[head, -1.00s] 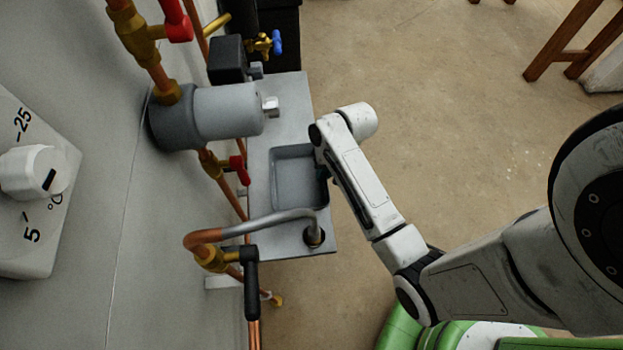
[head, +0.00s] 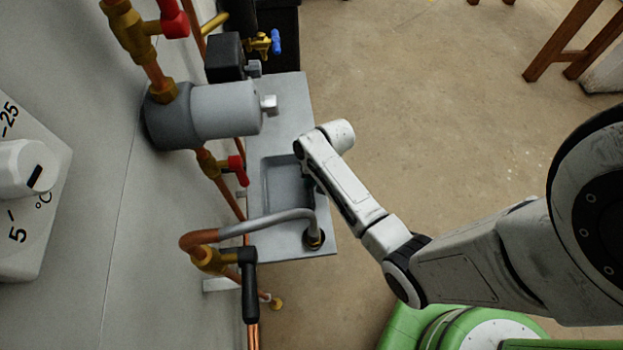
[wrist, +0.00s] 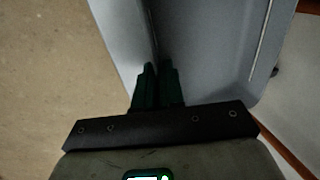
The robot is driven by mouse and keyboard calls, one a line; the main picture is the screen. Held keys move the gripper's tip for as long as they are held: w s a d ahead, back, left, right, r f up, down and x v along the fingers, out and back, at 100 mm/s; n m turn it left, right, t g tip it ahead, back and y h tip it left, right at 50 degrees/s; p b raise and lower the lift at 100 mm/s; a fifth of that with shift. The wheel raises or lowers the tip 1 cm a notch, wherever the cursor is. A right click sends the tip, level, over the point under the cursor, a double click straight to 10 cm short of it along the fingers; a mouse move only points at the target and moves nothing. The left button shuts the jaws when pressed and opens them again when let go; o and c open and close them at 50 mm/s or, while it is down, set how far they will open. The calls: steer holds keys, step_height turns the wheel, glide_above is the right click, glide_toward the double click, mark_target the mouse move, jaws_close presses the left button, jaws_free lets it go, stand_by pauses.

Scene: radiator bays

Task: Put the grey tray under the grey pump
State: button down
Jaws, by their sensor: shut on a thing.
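The grey tray (head: 281,182), a shallow open box, is on or just above the light grey shelf (head: 289,105); I cannot tell if it touches. The grey pump (head: 226,109), a cylinder on the copper pipe, sticks out from the wall over the shelf, beyond the tray in the head view. My gripper (wrist: 157,78) is shut on the tray's near side wall, and the tray's inside (wrist: 210,45) fills the middle of the wrist view. In the head view my wrist hides the tray's right side and the fingers. The tray looks empty.
A curved grey pipe (head: 270,220) passes over the shelf's near end, close to the tray. A red-handled valve (head: 238,170) is left of the tray. A black box (head: 225,57) and a blue-handled valve (head: 276,42) lie beyond the pump. Open floor is right.

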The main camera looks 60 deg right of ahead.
steer(key=c, duration=1.2)
jaws_free()
steer(key=shift+f, duration=0.1)
steer(key=shift+c, duration=0.2)
steer(key=p+v, duration=0.2)
steer(key=v, duration=1)
steer(key=s+a+r+n+g+h, duration=0.1)
steer(key=s+a+r+n, duration=0.3)
steer(key=s+a+n, duration=0.6)
steer(key=s+a+h, duration=0.1)
steer(key=a, duration=0.2)
steer(key=shift+s+r, duration=0.15)
steer(key=shift+a, duration=0.1)
